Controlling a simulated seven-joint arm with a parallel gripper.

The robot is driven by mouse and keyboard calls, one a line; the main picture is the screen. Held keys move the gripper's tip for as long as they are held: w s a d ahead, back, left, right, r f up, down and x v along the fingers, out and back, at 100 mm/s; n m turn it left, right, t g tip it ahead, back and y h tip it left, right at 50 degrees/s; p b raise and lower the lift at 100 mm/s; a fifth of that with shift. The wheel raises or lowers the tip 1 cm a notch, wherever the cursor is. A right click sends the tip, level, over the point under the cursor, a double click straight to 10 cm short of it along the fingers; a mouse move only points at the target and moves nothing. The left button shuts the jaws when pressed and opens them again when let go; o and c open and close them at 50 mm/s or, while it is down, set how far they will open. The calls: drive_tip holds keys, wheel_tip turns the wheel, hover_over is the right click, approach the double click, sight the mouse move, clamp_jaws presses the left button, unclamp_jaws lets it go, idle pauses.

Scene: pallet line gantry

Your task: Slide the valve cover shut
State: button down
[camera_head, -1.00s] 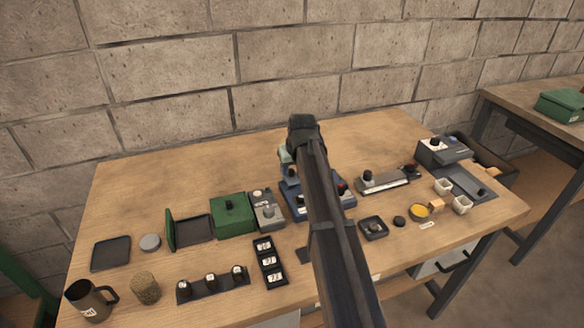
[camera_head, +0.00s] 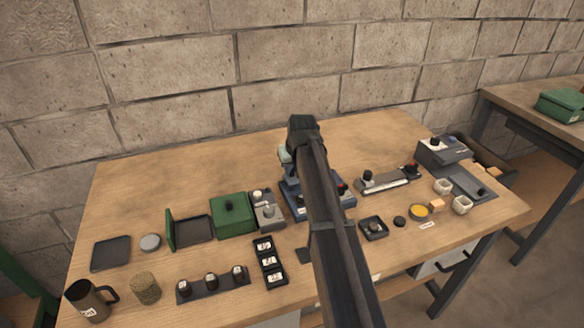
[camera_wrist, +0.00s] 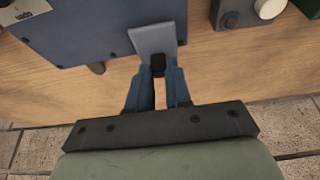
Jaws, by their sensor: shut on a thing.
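In the wrist view, a light grey-blue sliding plate (camera_wrist: 155,38), which looks like the valve cover, lies at the edge of a dark blue housing (camera_wrist: 85,30). A small black knob (camera_wrist: 158,62) stands on the plate. My gripper (camera_wrist: 158,72) has its two blue fingers closed around this knob. In the head view, the blue housing (camera_head: 298,203) is at the middle of the bench, partly behind my arm. The arm hides my fingers and the cover there. I cannot tell how far the cover is shut.
A grey block with a knob (camera_head: 267,210) and a green box (camera_head: 233,217) stand close left of the housing. A grey rail fixture (camera_head: 385,181) is to its right. A black three-compartment tray (camera_head: 270,262) lies in front. The back of the wooden bench (camera_head: 210,165) is clear.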

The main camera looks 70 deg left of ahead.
drive_tip(key=d, duration=0.7)
drive_tip(key=shift+d, duration=0.25)
drive_tip(key=c, duration=1)
unclamp_jaws()
drive_tip(key=shift+c, duration=0.2)
drive_tip(key=v, duration=1.3)
drive_tip(key=shift+r, duration=0.35)
drive_tip(key=shift+d, duration=0.1)
